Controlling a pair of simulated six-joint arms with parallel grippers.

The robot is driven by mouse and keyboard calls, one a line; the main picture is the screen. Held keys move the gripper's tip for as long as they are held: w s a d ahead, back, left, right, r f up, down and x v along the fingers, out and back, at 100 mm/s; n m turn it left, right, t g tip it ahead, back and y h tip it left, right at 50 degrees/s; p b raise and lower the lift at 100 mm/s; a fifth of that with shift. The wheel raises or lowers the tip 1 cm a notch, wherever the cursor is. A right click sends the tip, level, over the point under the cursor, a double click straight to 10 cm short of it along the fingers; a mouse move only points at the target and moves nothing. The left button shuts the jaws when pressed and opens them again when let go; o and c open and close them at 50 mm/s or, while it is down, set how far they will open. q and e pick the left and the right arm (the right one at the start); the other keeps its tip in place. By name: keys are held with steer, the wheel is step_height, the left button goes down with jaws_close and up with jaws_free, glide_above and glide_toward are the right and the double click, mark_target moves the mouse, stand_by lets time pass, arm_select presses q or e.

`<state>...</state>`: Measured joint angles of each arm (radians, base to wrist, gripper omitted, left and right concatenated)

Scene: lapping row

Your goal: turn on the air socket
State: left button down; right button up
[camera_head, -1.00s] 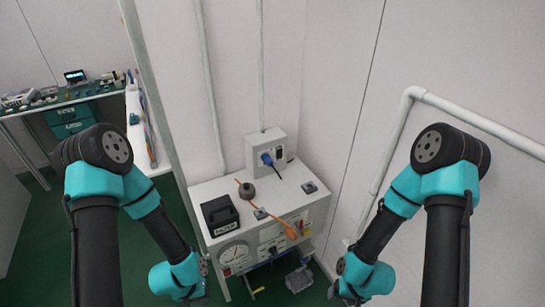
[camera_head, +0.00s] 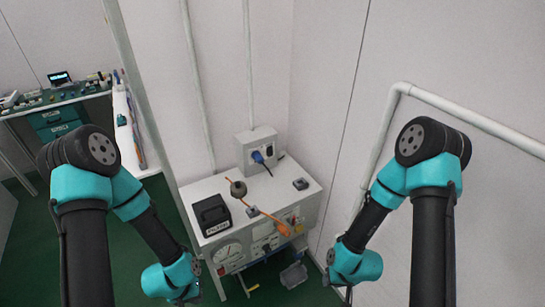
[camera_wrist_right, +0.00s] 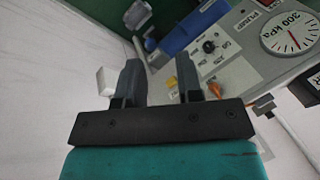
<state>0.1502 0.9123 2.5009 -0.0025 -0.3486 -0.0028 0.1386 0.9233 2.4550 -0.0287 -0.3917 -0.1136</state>
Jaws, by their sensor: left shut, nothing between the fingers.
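The air socket is taken to be the pale grey wall box (camera_head: 243,158) above the back of the white bench unit. A blue plug (camera_head: 258,157) with a dark cable sits in its front, and a small black switch (camera_head: 270,149) is to the right of the plug. The switch's position is too small to tell. My left gripper (camera_head: 188,299) is shut and empty at the bottom edge, left of the unit and well away from the socket. My right gripper (camera_wrist_right: 158,80) is open and empty in the right wrist view, apart from the unit's front panel.
The white unit (camera_head: 190,192) carries a black box (camera_head: 212,214), an orange-handled tool (camera_head: 273,221) and a small grey block (camera_head: 300,184). Its front has a gauge (camera_head: 228,253), also in the wrist view (camera_wrist_right: 290,31). A white pipe (camera_head: 470,117) runs along the right wall.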

steer(key=w+n+t, duration=0.1)
steer(key=w+n, duration=0.1)
steer(key=w, duration=0.2)
steer(key=w+a+n+t, duration=0.1)
steer(key=w+n, duration=0.1)
steer(key=w, duration=0.2)
steer(key=w+a+n+t, duration=0.1)
steer(key=w+n, duration=0.1)
steer(key=w, duration=0.2)
steer(key=shift+w+t, duration=0.3)
steer(key=shift+w, duration=0.05)
jaws_close()
steer(key=w+a+r+n+t+y, duration=0.1)
steer(key=w+a+r+n+t, duration=0.2)
steer(key=w+n, duration=0.3)
steer(key=w+a+r+n+t+y, duration=0.1)
steer(key=w+a+r+n+t, duration=0.2)
steer(key=w, duration=0.9)
steer(key=w+a+r+n+t+y, duration=0.2)
steer(key=w+a+r+n+t, duration=0.1)
steer(key=w+r+n, duration=0.4)
steer(key=shift+w+r+n, duration=0.15)
steer(key=shift+w+n, duration=0.75)
